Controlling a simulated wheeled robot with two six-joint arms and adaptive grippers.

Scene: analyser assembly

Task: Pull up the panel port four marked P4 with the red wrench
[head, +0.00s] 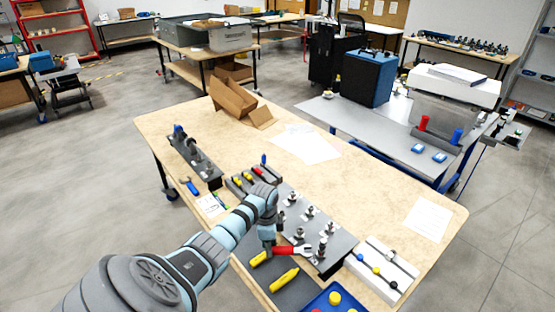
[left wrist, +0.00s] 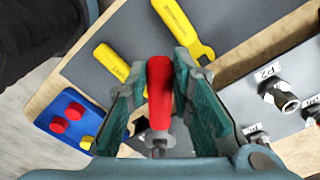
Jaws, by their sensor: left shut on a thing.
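The red wrench (head: 288,250) has a red handle and a metal jaw end, which points right toward the front of the grey panel (head: 325,232) in the head view. My left gripper (head: 269,246) is shut on the handle. In the left wrist view the red handle (left wrist: 160,85) lies between the fingers, its metal end toward the bottom. The panel carries several metal port fittings. A fitting (left wrist: 282,95) by the label P2 shows at the right of the wrist view. I cannot read a P4 label, nor tell whether the wrench touches a port. My right gripper is out of view.
Two yellow wrenches (head: 284,279) (head: 258,259) lie on a dark mat. A blue box (head: 330,299) with coloured buttons is at the front edge. A white holder (head: 380,268) stands right of the panel. The table's right and back (head: 375,190) are mostly clear.

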